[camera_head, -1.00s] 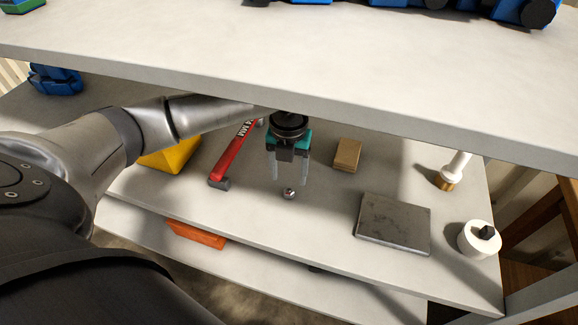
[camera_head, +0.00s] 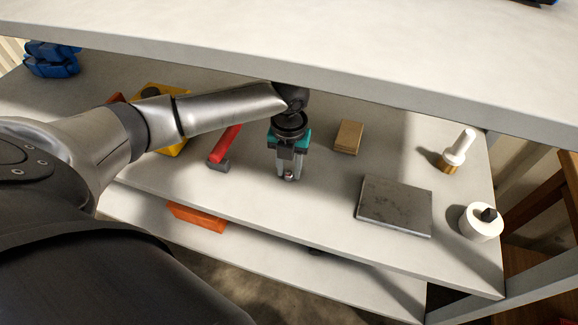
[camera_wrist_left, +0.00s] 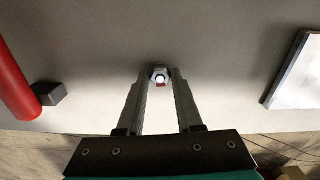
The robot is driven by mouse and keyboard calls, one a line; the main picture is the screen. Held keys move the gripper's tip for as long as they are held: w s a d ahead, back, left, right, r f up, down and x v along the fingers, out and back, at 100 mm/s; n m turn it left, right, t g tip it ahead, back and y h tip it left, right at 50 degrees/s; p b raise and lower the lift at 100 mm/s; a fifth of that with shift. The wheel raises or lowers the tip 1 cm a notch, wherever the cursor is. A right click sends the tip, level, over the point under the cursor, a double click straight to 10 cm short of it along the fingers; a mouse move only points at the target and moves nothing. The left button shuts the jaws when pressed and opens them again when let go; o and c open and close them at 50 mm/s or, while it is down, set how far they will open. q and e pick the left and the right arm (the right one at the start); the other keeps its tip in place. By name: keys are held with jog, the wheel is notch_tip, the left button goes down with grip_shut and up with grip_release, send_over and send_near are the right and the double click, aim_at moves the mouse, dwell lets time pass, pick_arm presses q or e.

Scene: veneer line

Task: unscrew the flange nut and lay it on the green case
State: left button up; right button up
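The flange nut (camera_head: 288,177) is a small metal piece at the front of the middle shelf; it also shows in the left wrist view (camera_wrist_left: 160,75), with a bright round centre and a bit of red below it. My left gripper (camera_head: 288,173) points down over it, with its two fingertips on either side and drawn in against it. The fingertips cover part of the nut, and whatever it is threaded on is hidden. My right gripper is not in view. No green case shows in the current views.
On the same shelf (camera_head: 330,210) are a red-handled hammer (camera_head: 224,146), a wooden block (camera_head: 349,137), a dark metal plate (camera_head: 394,206), and white round pieces (camera_head: 480,222). An orange block (camera_head: 197,217) lies below.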

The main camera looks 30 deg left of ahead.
pick_arm(q)
grip_shut()
